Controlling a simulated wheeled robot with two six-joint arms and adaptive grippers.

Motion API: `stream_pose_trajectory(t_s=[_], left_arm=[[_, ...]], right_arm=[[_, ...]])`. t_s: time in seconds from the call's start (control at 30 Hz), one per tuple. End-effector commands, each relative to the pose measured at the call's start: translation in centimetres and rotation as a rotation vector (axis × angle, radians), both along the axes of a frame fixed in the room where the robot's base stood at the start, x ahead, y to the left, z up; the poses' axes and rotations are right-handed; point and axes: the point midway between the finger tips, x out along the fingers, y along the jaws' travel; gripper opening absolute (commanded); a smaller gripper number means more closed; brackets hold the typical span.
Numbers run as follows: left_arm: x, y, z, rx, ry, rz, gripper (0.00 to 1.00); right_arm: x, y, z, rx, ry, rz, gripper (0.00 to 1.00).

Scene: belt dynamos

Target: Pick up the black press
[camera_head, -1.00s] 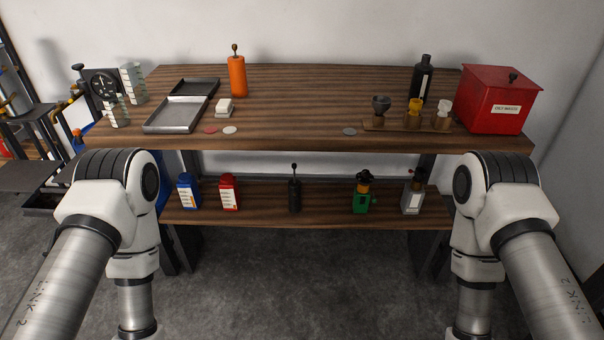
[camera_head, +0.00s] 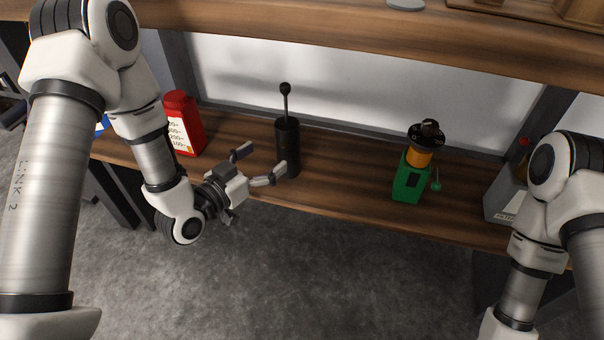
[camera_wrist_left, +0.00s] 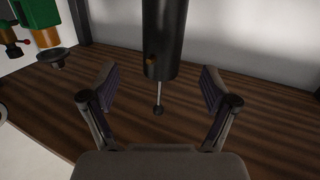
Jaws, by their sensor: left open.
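The black press (camera_head: 287,148) is a dark upright cylinder with a thin rod and ball knob on top. It stands on the lower shelf. My left gripper (camera_head: 262,163) is open, just left of the press, with its fingers pointing at it. In the left wrist view the press (camera_wrist_left: 163,40) appears upside down, centred between and beyond the spread fingers of my left gripper (camera_wrist_left: 157,82). Nothing is held, and I cannot tell if a finger touches it. My right arm shows at the right, but its gripper is out of view.
A red bottle (camera_head: 184,123) stands left of the press, behind my left arm. A green grinder (camera_head: 411,178) stands to the right, with free shelf between. A grey item (camera_head: 503,197) is partly hidden by my right arm. The upper tabletop (camera_head: 400,38) overhangs the shelf.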

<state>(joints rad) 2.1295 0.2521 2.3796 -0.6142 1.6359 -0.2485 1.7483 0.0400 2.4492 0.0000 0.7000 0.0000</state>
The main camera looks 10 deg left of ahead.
Motion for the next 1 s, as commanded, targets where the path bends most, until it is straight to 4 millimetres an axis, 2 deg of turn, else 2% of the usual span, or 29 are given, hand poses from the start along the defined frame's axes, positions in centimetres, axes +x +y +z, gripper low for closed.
stream_pose_trajectory(t_s=[0.03,0.27,0.47,0.6,0.8,0.83,0.97,1.0], left_arm=[[0.2,0.0,-0.7,-0.009,-0.040,-0.004,0.87],[2.5,-1.0,0.4,-0.015,-0.081,-0.013,0.87],[5.6,-2.1,-0.3,-0.015,-0.080,-0.011,0.87],[7.4,-2.9,0.0,-0.016,-0.076,-0.010,0.87],[7.6,-2.9,0.2,-0.019,-0.073,-0.008,0.87],[7.6,-2.9,0.2,-0.019,-0.073,-0.008,0.83],[7.6,-2.9,0.2,-0.018,-0.072,-0.008,0.37],[7.6,-2.9,0.1,-0.018,-0.072,-0.008,0.23]], right_arm=[[0.0,0.0,-1.8,0.000,0.000,0.000,0.40],[0.0,0.0,-2.5,0.000,-0.001,0.000,0.40],[0.0,0.0,-4.6,0.000,-0.001,0.000,0.40],[0.0,0.0,-5.0,0.000,-0.001,0.000,0.40],[0.0,0.0,-4.8,0.000,-0.001,0.000,0.40],[0.0,0.0,-4.8,0.000,-0.001,0.000,0.40],[0.0,0.0,-4.9,0.000,-0.001,0.000,0.40],[0.0,0.0,-4.9,0.000,-0.001,0.000,0.40]])
